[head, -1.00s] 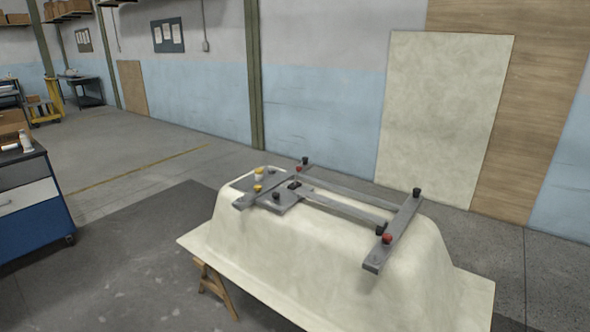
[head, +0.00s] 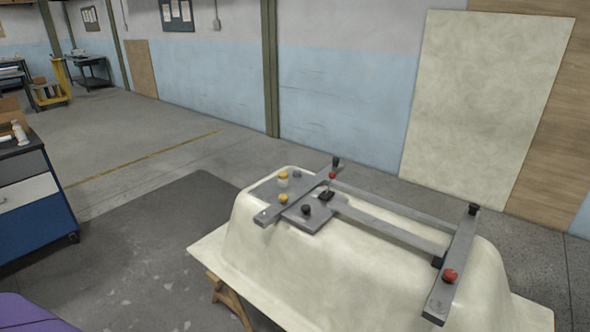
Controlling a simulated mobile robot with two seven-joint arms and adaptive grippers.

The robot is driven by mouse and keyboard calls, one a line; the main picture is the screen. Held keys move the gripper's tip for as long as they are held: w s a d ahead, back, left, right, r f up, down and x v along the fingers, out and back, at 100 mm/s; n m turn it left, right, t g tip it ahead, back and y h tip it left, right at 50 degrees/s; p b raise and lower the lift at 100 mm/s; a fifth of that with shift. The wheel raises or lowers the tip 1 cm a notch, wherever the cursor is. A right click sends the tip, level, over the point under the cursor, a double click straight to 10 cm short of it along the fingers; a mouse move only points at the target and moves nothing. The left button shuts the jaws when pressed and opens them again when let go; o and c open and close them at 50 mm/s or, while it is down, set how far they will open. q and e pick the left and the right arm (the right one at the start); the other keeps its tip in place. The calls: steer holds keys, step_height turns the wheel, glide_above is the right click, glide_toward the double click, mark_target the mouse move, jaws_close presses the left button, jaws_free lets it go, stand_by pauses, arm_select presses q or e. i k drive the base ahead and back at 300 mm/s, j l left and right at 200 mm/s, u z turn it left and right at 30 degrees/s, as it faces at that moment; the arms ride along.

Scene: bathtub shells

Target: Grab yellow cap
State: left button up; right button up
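A yellow cap (head: 283,175) sits at the far left end of the upturned cream bathtub shell (head: 250,228), on top of a small pale piece on a grey plate. A second yellow cap (head: 283,198) sits a little nearer, beside the grey crossbar (head: 300,196). I cannot tell from the picture which one the task names. Neither of my grippers shows in the head view.
A grey metal frame (head: 380,203) with black and red knobs lies on the shell. The shell's flange rests on a wooden trestle (head: 228,298). A blue cabinet (head: 35,195) stands at the left. The floor between cabinet and shell is clear.

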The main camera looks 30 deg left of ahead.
mark_target(282, 175)
steer(key=i+j, duration=0.2)
steer(key=j, duration=0.15)
steer(key=i+j+z, duration=0.1)
steer(key=i+j, duration=0.3)
steer(key=j, duration=0.25)
